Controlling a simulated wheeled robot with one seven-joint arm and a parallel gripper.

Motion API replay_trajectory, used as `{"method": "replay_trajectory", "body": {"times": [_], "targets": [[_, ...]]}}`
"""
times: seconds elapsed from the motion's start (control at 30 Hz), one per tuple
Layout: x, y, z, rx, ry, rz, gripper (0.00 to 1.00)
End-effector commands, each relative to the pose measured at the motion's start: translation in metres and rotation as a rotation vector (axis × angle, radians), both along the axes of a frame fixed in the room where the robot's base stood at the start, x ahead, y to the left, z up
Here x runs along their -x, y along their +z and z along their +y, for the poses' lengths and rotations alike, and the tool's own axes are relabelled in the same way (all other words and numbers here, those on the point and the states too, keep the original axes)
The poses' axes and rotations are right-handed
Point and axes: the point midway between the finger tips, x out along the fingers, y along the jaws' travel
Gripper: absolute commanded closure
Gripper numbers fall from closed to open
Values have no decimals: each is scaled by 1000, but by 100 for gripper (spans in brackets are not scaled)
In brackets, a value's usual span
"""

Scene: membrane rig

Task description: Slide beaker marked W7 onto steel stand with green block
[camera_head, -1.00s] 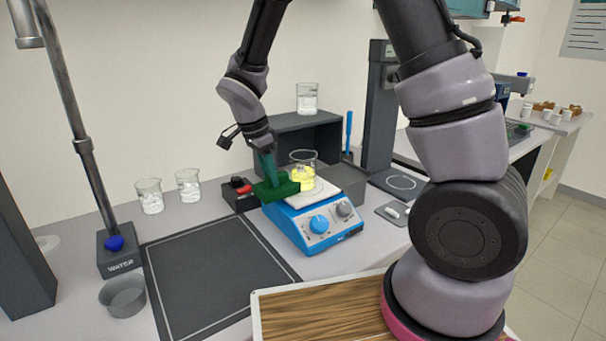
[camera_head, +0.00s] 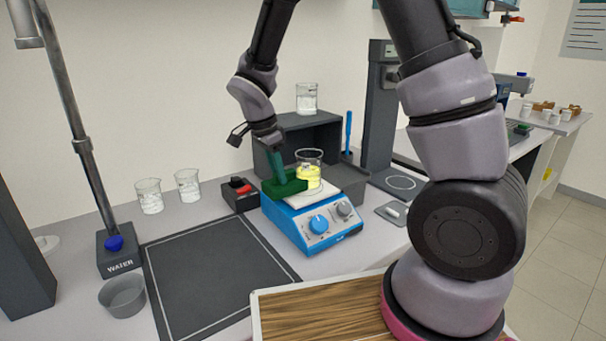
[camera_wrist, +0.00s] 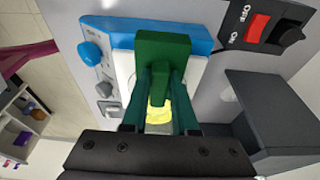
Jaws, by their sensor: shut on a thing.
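A glass beaker (camera_head: 309,175) with yellow contents stands upright on the white top plate (camera_head: 297,200) of a blue hotplate (camera_head: 314,228). Its mark is not readable. My gripper (camera_head: 276,167) is shut on the green block (camera_head: 286,187), by its upright grip. The block is close against the beaker's left side in the head view; I cannot tell whether they touch. In the wrist view my gripper (camera_wrist: 160,88) holds the block (camera_wrist: 165,46), and the yellow contents (camera_wrist: 158,112) show partly behind it. A dark grey stand (camera_head: 346,178) is behind and right of the hotplate; I cannot tell whether it is steel.
A dark open-fronted shelf (camera_head: 318,128) behind carries a clear beaker (camera_head: 307,98). A black switch box (camera_head: 239,195) with a red switch is left of the hotplate. Two beakers (camera_head: 149,197) (camera_head: 188,185) stand farther left. The dark mat (camera_head: 215,270) is clear.

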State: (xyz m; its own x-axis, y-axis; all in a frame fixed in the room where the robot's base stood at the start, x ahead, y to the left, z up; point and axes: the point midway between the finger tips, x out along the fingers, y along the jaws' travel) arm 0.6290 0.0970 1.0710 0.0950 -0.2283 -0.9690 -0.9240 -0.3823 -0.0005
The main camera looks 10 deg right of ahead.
Motion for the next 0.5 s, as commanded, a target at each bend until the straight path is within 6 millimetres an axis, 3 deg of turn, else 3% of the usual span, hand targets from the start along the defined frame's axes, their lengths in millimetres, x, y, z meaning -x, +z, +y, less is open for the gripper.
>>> {"method": "replay_trajectory", "body": {"times": [0.5], "targets": [[-6,0,-13,0,-1,-1,100]]}}
